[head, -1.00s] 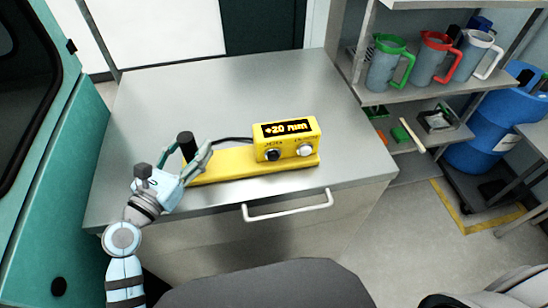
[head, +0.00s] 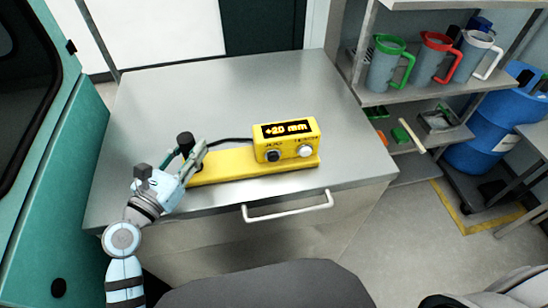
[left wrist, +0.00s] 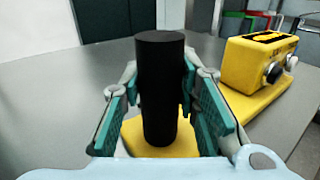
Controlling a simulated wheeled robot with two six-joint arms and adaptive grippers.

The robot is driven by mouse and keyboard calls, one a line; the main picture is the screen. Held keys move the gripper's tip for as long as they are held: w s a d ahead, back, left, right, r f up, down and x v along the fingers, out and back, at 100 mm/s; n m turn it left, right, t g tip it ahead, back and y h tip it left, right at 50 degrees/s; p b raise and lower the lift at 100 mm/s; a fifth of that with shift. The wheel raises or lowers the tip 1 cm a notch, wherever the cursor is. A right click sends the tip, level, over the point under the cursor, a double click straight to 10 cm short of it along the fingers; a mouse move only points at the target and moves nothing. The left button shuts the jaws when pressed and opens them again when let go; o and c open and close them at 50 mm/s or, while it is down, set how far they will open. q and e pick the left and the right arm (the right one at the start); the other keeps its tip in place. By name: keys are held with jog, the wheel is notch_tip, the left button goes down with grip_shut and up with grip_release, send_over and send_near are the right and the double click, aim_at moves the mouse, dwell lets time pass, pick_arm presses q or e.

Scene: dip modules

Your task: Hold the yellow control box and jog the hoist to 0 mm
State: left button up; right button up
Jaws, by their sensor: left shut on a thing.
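The yellow control box (head: 287,142) sits on its flat yellow base (head: 228,166) on the metal table top. Its display (head: 287,129) reads +20 mm. The front has a black knob (head: 272,155) on the left and a white one (head: 305,150) on the right. A black upright handle (left wrist: 160,90) stands at the left end of the base. My left gripper (head: 187,150) is shut on this handle, with a teal finger pad on each side of it in the left wrist view. My right gripper is not in view.
A dark cable (head: 232,140) runs behind the base to the box. The metal table top (head: 215,95) is clear behind it. A drawer handle (head: 288,208) sticks out in front. Shelves with jugs (head: 385,62) and a blue drum (head: 478,135) stand to the right.

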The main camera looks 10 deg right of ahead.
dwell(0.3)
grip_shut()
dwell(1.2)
